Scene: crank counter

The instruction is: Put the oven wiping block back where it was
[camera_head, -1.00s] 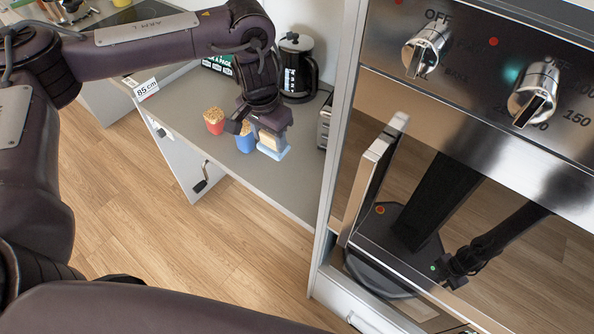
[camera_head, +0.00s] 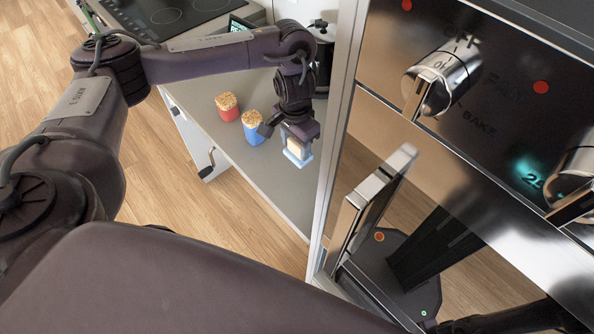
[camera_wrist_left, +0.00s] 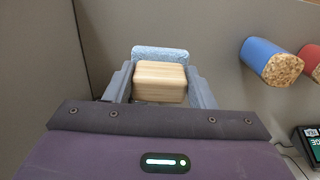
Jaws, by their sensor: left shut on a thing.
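The wiping block is a pale wooden block with a light blue pad (camera_head: 297,152). In the head view it is at the right part of the grey counter, right of the blue cup. My left gripper (camera_head: 298,137) points down and is shut on the block's wooden part. In the left wrist view the wood (camera_wrist_left: 160,82) sits between the fingers, with the blue pad (camera_wrist_left: 160,53) beyond it. I cannot tell whether the pad touches the counter. My right gripper is not in view.
A blue cork-topped cylinder (camera_head: 253,129) and a red one (camera_head: 227,108) stand left of the block on the grey counter (camera_head: 262,180). A dark canister (camera_head: 322,62) stands behind. The tall oven front with knobs (camera_head: 440,80) and a handle (camera_head: 370,210) is close on the right.

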